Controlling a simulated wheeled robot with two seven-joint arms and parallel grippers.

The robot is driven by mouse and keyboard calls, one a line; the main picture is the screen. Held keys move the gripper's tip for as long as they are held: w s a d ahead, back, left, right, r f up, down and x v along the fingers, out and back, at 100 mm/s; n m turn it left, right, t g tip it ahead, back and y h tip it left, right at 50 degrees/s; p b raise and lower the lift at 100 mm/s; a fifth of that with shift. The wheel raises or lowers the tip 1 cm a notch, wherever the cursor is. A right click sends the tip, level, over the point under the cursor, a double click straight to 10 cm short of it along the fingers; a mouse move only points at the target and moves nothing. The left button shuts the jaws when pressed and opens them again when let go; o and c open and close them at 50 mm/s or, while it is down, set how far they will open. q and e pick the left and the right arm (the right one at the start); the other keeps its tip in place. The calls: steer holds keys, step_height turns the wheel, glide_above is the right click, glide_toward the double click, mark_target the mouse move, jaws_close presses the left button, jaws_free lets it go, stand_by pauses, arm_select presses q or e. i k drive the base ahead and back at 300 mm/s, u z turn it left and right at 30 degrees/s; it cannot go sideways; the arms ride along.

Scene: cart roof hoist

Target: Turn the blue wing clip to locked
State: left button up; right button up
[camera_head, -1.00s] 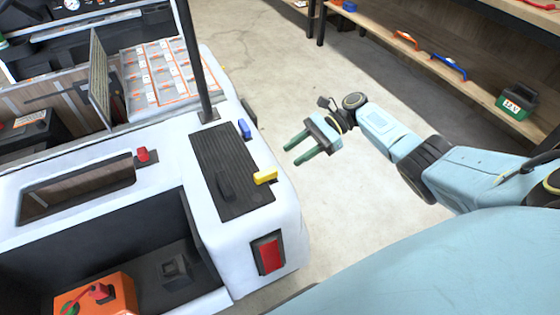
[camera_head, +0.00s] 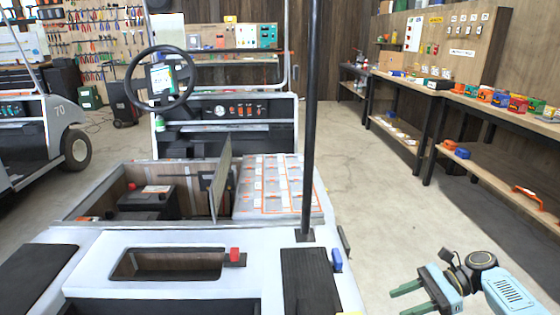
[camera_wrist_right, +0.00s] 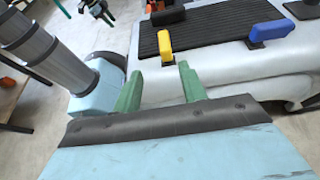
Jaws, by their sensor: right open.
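The blue wing clip (camera_head: 337,260) stands on the right edge of the white cart body, beside a black ribbed pad (camera_head: 308,280). The same blue clip (camera_wrist_right: 272,31) shows in the right wrist view, on a small dark base at the upper right. A yellow clip (camera_wrist_right: 165,42) stands on the pad's edge, closer to the fingers. A red clip (camera_head: 234,256) sits left of the pad. My right gripper (camera_head: 399,300) is open and empty, to the right of the cart and apart from the clips. Its green fingers (camera_wrist_right: 158,84) point toward the cart edge. My left gripper is not in view.
A black post (camera_head: 310,120) rises from the cart behind the pad. The cart has a steering wheel (camera_head: 160,78) and an open bay. Shelves with tools (camera_head: 500,100) line the right. Bare floor lies between cart and shelves.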

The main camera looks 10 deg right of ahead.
mark_target(336, 257)
steer(key=k, duration=1)
